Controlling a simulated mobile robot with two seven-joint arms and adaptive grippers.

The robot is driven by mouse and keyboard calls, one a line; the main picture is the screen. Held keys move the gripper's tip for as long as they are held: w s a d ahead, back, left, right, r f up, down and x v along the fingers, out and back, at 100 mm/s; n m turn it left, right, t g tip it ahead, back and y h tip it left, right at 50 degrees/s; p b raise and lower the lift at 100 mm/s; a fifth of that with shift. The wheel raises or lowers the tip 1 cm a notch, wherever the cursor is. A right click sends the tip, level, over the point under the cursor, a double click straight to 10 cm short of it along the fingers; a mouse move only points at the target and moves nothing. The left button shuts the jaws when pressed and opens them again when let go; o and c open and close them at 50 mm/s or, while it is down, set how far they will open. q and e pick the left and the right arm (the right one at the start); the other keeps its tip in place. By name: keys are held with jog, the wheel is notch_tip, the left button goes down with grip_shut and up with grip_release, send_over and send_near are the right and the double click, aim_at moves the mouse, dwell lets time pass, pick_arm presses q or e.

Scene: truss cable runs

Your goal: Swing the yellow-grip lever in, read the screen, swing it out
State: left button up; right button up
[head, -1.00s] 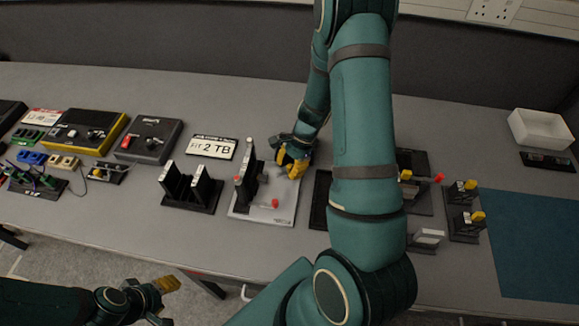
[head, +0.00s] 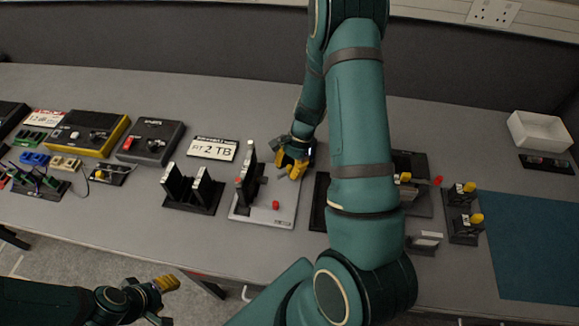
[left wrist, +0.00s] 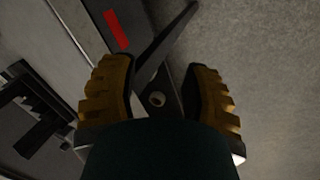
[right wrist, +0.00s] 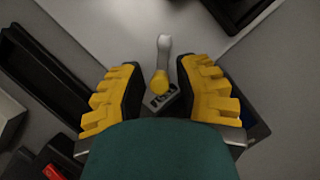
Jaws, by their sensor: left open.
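A lever with a grey arm and a yellow grip (right wrist: 159,83) shows in the right wrist view. Its grip lies between the fingers of my right gripper (right wrist: 160,92), with a gap on each side, so the gripper is open around it. In the head view my right gripper (head: 292,165) is at the right side of a light grey base plate (head: 240,214) with a dark upright part (head: 251,180) and a red knob (head: 275,205). My left gripper (head: 163,301) is open and empty in front of the table. I cannot make out a lit screen.
Several yellow-tipped units, such as one at the right (head: 463,193), stand beyond my right arm. A blue mat (head: 535,240) lies clear at the far right.

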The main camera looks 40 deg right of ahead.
jog(key=v, duration=1.2)
jog(key=shift+r, duration=0.1)
dwell(0.4)
